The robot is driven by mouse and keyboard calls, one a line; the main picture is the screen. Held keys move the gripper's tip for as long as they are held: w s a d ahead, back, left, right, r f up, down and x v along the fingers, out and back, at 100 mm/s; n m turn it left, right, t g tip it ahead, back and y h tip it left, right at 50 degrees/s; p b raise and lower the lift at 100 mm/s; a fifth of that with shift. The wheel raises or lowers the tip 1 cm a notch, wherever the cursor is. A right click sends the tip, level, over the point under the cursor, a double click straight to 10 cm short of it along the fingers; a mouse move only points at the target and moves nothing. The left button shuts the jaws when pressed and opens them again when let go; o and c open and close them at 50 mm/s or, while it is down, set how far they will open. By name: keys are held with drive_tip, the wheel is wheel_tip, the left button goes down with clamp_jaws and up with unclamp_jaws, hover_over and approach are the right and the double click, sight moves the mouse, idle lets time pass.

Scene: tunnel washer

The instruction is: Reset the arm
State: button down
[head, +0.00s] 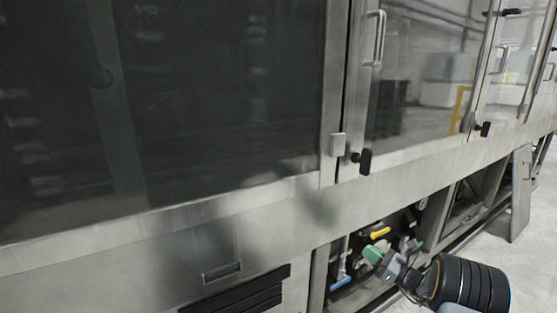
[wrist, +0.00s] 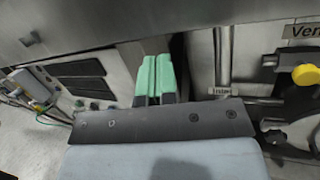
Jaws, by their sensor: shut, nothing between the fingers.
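My gripper (head: 373,254) is at the lower right in the head view, in front of the open compartment under the washer (head: 290,210). Its green fingertips also show in the wrist view (wrist: 154,78), pressed together side by side with nothing between them. The black wrist part of my arm (head: 467,284) reaches in from the lower right. A yellow valve handle (head: 380,232) is just above the fingers in the head view, and a yellow knob (wrist: 305,75) is at the right in the wrist view. I cannot tell whether the fingers touch anything.
Pipes and a blue handle (head: 340,284) are in the compartment near my gripper. Above are glass doors with a black latch (head: 362,161) and a metal bar handle (head: 375,38). A metal panel (head: 521,194) leans at the right. Floor at the far right is clear.

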drive_tip(key=s+a+r+n+g+h+p, duration=0.2)
drive_tip(key=s+a+r+n+g+p, duration=0.5)
drive_tip(key=r, duration=0.3)
drive_tip(key=s+a+r+n+g+h+p, duration=0.2)
drive_tip(key=s+a+r+n+g+p, duration=0.4)
drive_tip(key=a+r, duration=0.3)
drive_tip(key=s+d+r+n+t+h+p, duration=0.2)
drive_tip(key=s+d+r+n+h+p, duration=0.1)
drive_tip(key=s+r+n+h+p, duration=0.8)
drive_tip(key=s+r+n+p, duration=0.1)
drive_tip(key=s+r+n, duration=0.2)
drive_tip(key=s, duration=0.1)
drive_tip(key=shift+s+d+n+t, duration=0.2)
drive_tip(key=shift+n+t, duration=0.2)
